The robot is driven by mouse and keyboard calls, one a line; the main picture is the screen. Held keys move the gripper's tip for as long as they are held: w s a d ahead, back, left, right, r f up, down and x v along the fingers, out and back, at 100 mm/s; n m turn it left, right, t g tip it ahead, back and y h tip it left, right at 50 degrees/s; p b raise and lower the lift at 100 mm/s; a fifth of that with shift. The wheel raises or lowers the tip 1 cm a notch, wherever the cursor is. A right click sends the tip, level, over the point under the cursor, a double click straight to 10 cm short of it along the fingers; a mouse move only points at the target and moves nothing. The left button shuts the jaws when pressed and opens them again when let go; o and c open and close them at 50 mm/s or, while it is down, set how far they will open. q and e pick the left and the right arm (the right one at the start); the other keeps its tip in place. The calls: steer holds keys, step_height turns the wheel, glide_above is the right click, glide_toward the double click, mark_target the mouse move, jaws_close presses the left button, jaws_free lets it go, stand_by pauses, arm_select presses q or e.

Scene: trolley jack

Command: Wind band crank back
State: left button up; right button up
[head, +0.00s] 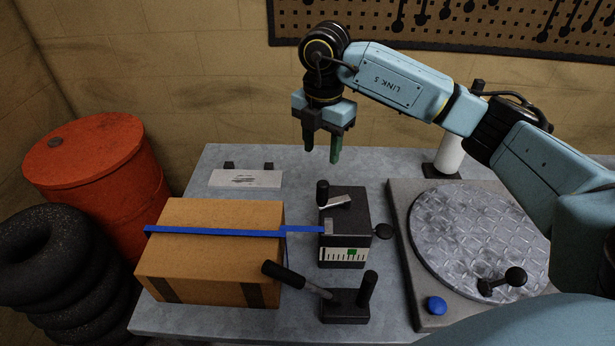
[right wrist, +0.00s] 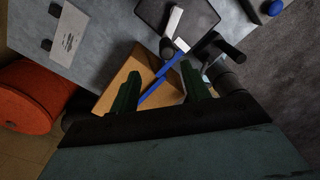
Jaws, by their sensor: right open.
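The band crank (head: 340,203) is a light arm with an upright black knob (head: 322,192), on top of a dark tensioner box (head: 353,222). The box's front has a white scale with a green mark. A blue band (head: 215,232) runs from the box across a brown carton (head: 215,260). My right gripper (head: 322,151) is open and empty, pointing down, above and behind the crank, apart from it. In the right wrist view the crank arm (right wrist: 173,20) shows beyond the fingers (right wrist: 160,88). My left gripper is not in view.
A lever unit with black handles (head: 345,305) stands in front of the tensioner. A round metal turntable (head: 475,225) with a knob and a blue button (head: 436,305) is at right. A white label plate (head: 245,179) lies behind the carton. A red drum (head: 95,175) and tyres stand left.

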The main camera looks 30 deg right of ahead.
mark_target(324, 183)
steer(key=shift+s+f, duration=0.8)
steer(key=shift+f, duration=0.1)
step_height(324, 183, down, 4)
steer(key=shift+r, duration=0.1)
step_height(324, 183, down, 4)
steer(key=shift+r+p, duration=0.25)
steer(key=shift+p, duration=0.1)
step_height(324, 183, down, 3)
steer(key=shift+w+f, duration=0.1)
steer(key=shift+f, duration=0.25)
steer(key=shift+c, duration=0.5)
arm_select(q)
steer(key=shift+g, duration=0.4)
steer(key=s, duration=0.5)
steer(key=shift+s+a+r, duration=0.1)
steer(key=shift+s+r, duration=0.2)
arm_select(e)
jaws_close()
